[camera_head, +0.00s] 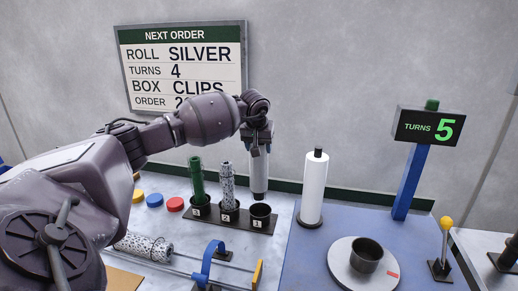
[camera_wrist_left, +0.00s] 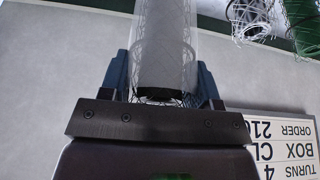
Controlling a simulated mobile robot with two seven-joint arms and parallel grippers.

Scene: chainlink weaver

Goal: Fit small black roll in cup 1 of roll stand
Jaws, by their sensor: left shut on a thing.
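My left gripper (camera_head: 258,147) is shut on a roll (camera_head: 259,175), holding it upright with its lower end just above cup 1 (camera_head: 261,212). The roll looks grey with a dark lower end. In the left wrist view the roll (camera_wrist_left: 165,45) is fine grey mesh with a black end between the blue fingers (camera_wrist_left: 162,90). The roll stand (camera_head: 247,227) has three black cups in a row. Cup 1 looks empty. Cup 2 (camera_head: 228,215) holds a speckled silver roll (camera_head: 227,182); cup 3 (camera_head: 198,210) holds a green roll (camera_head: 196,178). My right gripper is out of view.
A white roll on a post (camera_head: 313,190) stands right of the stand. A turntable (camera_head: 345,268) with a dark cup (camera_head: 367,255) is at front right. A mesh roll (camera_head: 142,245) and a blue-framed tool (camera_head: 210,262) lie in front. A TURNS 5 display (camera_head: 430,127) stands at right.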

